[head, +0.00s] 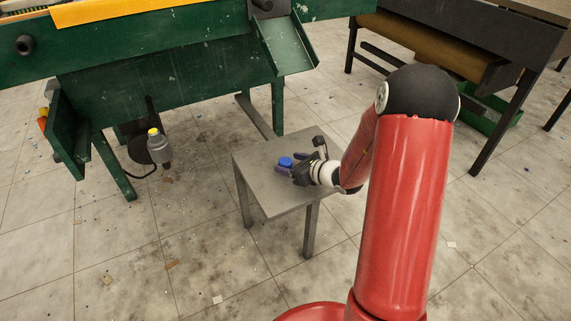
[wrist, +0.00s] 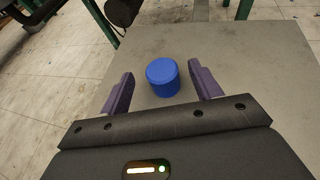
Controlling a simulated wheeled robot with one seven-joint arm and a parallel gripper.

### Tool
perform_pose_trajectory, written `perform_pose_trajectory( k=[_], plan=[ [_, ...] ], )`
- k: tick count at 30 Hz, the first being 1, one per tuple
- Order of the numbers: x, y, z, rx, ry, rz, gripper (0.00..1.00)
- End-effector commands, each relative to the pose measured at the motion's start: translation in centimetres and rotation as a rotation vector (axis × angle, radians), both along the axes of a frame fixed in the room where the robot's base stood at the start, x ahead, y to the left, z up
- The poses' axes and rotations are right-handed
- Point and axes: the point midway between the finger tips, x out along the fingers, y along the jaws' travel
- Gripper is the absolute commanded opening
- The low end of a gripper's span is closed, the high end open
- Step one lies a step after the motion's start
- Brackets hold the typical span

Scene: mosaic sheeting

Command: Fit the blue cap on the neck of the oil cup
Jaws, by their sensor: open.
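The blue cap (wrist: 163,78) is a short blue cylinder standing on the grey side table (wrist: 255,60). In the wrist view it sits between my two purple fingers, apart from both, near the level of their tips. In the head view the cap (head: 286,162) shows just beyond my gripper (head: 283,167), which is low over the table and open. My gripper in the wrist view (wrist: 161,78) holds nothing. A grey bottle-like cup with a yellow top (head: 158,146), perhaps the oil cup, is at the left by the green machine. No bare neck is clearly visible on it.
The green machine (head: 165,75) stands behind the table, with a sloping chute (head: 285,45) above its far side. A dark bench (head: 455,45) is at the back right. The tabletop around the cap is clear. Small scraps lie on the tiled floor.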

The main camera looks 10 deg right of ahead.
Motion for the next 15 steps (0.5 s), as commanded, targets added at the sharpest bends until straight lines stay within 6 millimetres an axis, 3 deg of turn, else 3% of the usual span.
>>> perform_pose_trajectory(
  k=[9,15],
  plan=[
    [3.6,2.1,-1.7,-0.001,-0.002,0.004,0.63],
    [4.2,2.4,-1.9,-0.001,-0.001,0.002,0.63]
  ],
)
